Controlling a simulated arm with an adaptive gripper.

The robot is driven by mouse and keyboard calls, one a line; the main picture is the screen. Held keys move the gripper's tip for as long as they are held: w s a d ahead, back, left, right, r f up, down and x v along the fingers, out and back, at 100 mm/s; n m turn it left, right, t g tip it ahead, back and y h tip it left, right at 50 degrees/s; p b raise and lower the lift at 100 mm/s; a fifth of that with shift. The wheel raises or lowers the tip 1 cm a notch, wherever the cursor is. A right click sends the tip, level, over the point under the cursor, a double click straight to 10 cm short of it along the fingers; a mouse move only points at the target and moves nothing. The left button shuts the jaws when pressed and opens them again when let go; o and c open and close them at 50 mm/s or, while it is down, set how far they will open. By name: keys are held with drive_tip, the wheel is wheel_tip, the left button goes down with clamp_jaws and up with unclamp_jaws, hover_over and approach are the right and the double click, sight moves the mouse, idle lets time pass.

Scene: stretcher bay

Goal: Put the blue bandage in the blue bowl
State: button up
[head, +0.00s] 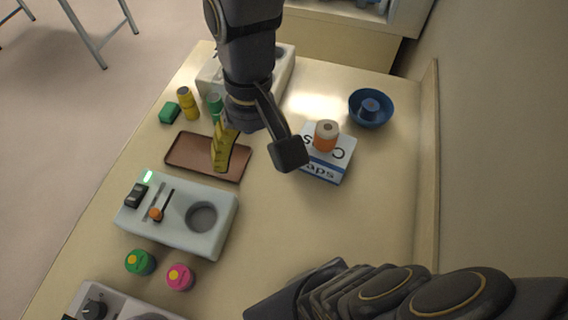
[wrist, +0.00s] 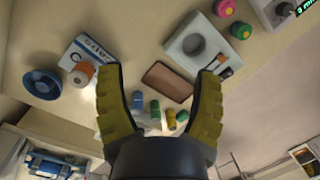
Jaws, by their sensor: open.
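The blue bowl (head: 384,119) stands at the back right of the table. My gripper (head: 254,161) is open and empty, above the table between the brown tray and the white box, to the left of the bowl. In the wrist view its yellow-padded fingers (wrist: 158,72) are spread wide, with nothing between them in contact.
An orange roll (head: 325,138) stands on a white-and-blue box (head: 337,168). A brown tray (head: 185,154), a grey device (head: 180,229), green and pink-topped jars, and several small containers stand at the left. The front right table is partly hidden by my arm.

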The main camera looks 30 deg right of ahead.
drive_tip(key=s+d+f+n+h, duration=0.1)
drive_tip(key=s+f+n, duration=0.1)
drive_tip(key=s, duration=0.6)
drive_tip(key=shift+s+f+g, duration=0.15)
drive_tip(key=shift+g, duration=0.15)
idle(0.6)
